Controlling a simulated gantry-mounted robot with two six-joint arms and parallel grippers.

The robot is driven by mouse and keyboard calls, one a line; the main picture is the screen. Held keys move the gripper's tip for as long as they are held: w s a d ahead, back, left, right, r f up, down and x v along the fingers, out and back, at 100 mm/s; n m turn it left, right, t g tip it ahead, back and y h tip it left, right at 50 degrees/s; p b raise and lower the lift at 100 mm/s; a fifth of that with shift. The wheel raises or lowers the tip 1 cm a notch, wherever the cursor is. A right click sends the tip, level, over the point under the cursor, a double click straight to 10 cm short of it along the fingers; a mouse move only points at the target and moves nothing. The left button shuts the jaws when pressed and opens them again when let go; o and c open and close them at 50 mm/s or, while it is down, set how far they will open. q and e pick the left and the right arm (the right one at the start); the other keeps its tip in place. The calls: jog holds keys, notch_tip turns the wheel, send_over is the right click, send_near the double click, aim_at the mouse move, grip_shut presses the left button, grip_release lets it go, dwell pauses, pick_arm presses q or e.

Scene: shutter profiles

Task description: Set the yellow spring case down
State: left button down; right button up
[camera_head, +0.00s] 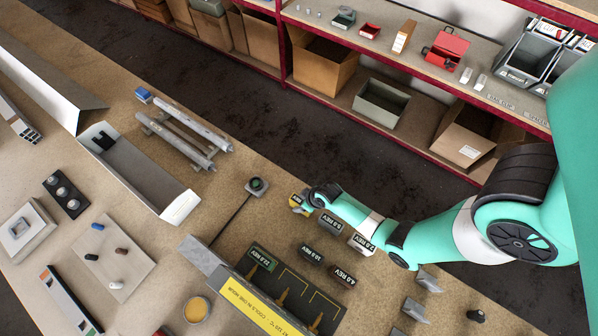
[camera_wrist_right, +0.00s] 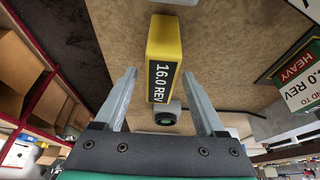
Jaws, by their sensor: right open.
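The yellow spring case (camera_wrist_right: 165,50) carries a dark label reading 16.0 REV in the right wrist view. A small yellow part of it (camera_head: 297,201) shows in the head view at the end of my right arm; the gripper hides the rest. My right gripper (camera_wrist_right: 160,75) is open, with one finger on each side of the case and a visible gap to both sides. The case appears to be on the brown bench top (camera_head: 240,165), though its underside is hidden. My left gripper is in neither view.
Several other labelled spring cases (camera_head: 311,253) stand close to my right gripper. A small block with a dark round top (camera_head: 257,185) is to its left. A rack with a yellow sign (camera_head: 250,305) lies below. Bare bench runs along the far edge.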

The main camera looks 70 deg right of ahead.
jog(key=p+v, duration=0.5)
jog(key=v, duration=0.3)
jog(key=shift+r+p, duration=0.1)
jog(key=shift+p, duration=0.2)
